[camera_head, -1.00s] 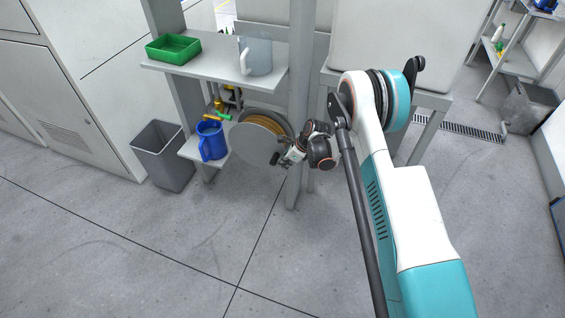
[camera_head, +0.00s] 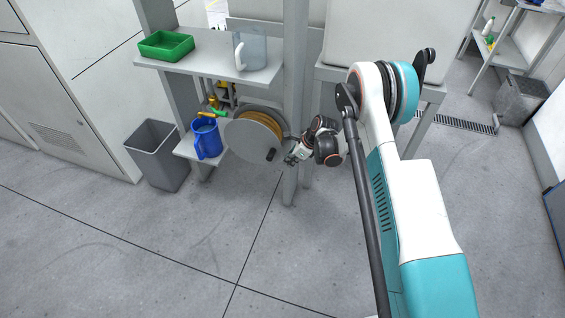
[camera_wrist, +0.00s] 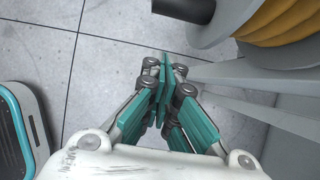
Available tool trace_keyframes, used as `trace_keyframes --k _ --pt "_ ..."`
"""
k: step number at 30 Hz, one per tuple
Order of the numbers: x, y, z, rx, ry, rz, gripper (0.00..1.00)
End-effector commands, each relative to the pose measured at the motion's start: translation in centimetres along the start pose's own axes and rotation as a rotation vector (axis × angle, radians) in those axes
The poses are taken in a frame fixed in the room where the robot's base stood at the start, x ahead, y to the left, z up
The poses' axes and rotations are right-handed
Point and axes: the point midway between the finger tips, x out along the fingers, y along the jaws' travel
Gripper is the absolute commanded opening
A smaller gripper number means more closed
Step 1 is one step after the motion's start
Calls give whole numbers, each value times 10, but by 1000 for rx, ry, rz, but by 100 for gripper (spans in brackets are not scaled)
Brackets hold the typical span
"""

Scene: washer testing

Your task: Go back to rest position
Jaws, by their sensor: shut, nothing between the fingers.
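My gripper (camera_head: 289,160) is at the end of my white and teal arm, just right of the hose reel (camera_head: 243,139) in the head view. It is apart from the reel's dark handle (camera_head: 271,155). In the wrist view my gripper (camera_wrist: 168,68) has its teal fingers together, with nothing between them. The reel with its yellow hose also shows at the top right of the wrist view (camera_wrist: 283,22), and its dark handle (camera_wrist: 184,8) is close beyond the fingertips.
A grey post (camera_head: 293,90) stands beside my gripper. A shelf (camera_head: 205,66) holds a green tray (camera_head: 166,45) and a clear jug (camera_head: 251,50). A blue jug (camera_head: 206,138) and grey bin (camera_head: 158,154) stand left. The floor in front is clear.

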Motion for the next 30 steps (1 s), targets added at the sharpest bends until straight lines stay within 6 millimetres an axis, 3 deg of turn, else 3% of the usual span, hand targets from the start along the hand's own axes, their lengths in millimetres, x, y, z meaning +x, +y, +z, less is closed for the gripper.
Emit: trace_keyframes --k 1,7,19,22,26,30 --pt "-14 0 2 1 0 0 0" --pt "-44 1 0 0 0 1 0" --pt "-58 0 -1 -4 0 0 0" --pt "-70 -1 4 -33 5 -8 0" --pt "-107 -3 19 -120 19 -34 0" --pt "-160 -2 37 -255 47 -70 0"
